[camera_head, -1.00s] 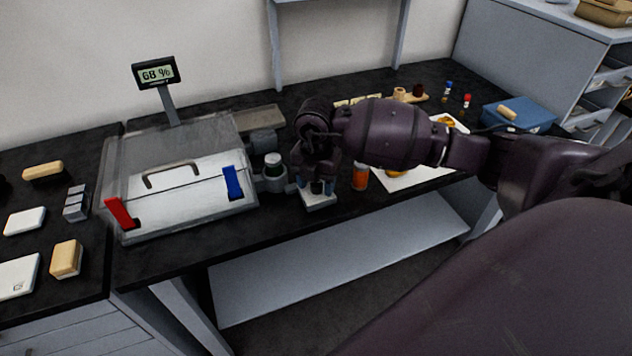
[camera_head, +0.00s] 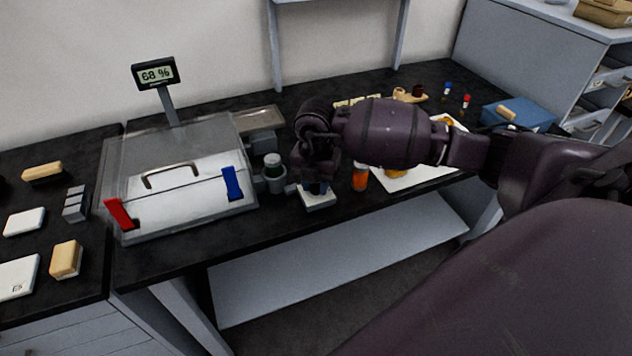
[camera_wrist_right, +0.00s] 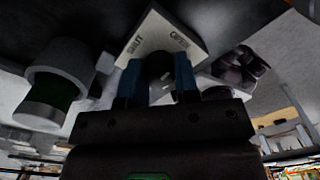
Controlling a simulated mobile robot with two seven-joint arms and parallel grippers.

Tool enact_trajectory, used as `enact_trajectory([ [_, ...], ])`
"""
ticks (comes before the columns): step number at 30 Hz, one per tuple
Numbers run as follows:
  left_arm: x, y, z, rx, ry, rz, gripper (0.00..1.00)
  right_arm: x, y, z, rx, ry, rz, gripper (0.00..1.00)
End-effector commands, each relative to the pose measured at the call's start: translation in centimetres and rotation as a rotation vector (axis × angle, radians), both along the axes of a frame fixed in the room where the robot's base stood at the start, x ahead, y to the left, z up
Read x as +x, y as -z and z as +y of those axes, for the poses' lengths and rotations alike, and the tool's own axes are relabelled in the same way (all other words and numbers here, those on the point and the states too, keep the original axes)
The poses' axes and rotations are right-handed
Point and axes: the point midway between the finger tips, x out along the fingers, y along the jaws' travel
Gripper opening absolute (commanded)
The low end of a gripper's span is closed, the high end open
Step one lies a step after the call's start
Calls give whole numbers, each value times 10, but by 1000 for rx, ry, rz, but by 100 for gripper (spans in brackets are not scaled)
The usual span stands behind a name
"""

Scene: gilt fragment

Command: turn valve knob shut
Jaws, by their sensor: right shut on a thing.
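The valve's white plate (camera_head: 320,204) sits at the front edge of the black bench, right of the clear-lidded box. In the right wrist view, the plate (camera_wrist_right: 150,36) carries the printed words SHUT and OPEN. My right gripper (camera_head: 318,187) points down over the plate. In the wrist view its two blue fingers (camera_wrist_right: 157,78) are closed on the dark round valve knob (camera_wrist_right: 160,66), one on each side. A small pale mark shows low on the knob, but its pointing direction is unclear. In the head view the gripper hides the knob. My left gripper is not in view.
A clear-lidded box (camera_head: 205,205) with red and blue latches stands left of the valve. A green-banded cylinder (camera_head: 273,170) stands close to the gripper's left. An orange bottle (camera_head: 360,178) is close on its right. A display (camera_head: 154,73) reads 68 %.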

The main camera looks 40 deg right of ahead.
Motion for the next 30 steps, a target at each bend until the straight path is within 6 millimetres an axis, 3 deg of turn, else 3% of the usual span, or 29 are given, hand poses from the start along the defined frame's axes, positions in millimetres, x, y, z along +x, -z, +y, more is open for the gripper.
enact_trajectory([
  [9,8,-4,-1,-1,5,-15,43,0,-1,-1,-1,-243,-1,6],
  [30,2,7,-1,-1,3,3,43,0,0,0,-2,-910,-1,6],
])
